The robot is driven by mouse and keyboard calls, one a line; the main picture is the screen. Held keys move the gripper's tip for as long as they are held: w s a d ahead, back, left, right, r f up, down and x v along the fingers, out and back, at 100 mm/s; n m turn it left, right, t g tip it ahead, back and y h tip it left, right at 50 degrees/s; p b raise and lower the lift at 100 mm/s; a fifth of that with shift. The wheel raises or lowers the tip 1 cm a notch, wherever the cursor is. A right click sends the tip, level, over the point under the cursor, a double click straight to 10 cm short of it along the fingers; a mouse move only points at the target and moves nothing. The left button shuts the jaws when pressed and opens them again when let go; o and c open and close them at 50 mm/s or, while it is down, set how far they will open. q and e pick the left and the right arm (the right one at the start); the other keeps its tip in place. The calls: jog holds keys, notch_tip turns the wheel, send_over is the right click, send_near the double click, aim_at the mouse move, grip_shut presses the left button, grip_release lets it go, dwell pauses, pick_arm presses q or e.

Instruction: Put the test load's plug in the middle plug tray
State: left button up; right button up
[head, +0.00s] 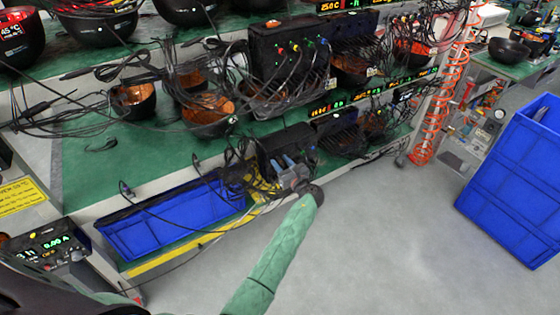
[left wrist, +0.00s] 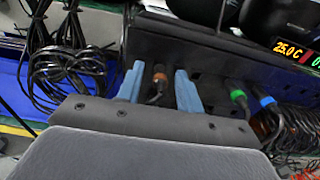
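My left gripper (head: 285,162) reaches the black test load (head: 272,146) on the low shelf in the head view. In the left wrist view its two blue fingers (left wrist: 158,72) stand apart, one on each side of an orange-collared plug (left wrist: 159,78). The plug sits at the face of the black box (left wrist: 215,68), and its dark cable bends down. I cannot tell whether the fingers touch it. A long blue tray (head: 165,236) lies left of the gripper; which part is the middle plug tray is unclear. My right gripper is not in view.
Green-collared (left wrist: 238,94) and blue-collared (left wrist: 266,101) plugs are right of the fingers. Coiled black cables (left wrist: 75,70) hang at left. A yellow-striped shelf edge (head: 180,257) runs below the tray. A large blue crate (head: 515,185) stands right; the grey floor (head: 385,240) between is clear.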

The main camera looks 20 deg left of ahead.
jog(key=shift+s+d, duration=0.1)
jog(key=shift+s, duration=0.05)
pick_arm(q)
jog(key=shift+r, duration=0.1)
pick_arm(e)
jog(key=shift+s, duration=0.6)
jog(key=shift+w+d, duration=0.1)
pick_arm(q)
jog(key=shift+p, duration=0.4)
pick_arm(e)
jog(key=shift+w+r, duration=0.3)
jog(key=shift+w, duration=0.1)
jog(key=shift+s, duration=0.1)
pick_arm(q)
grip_shut()
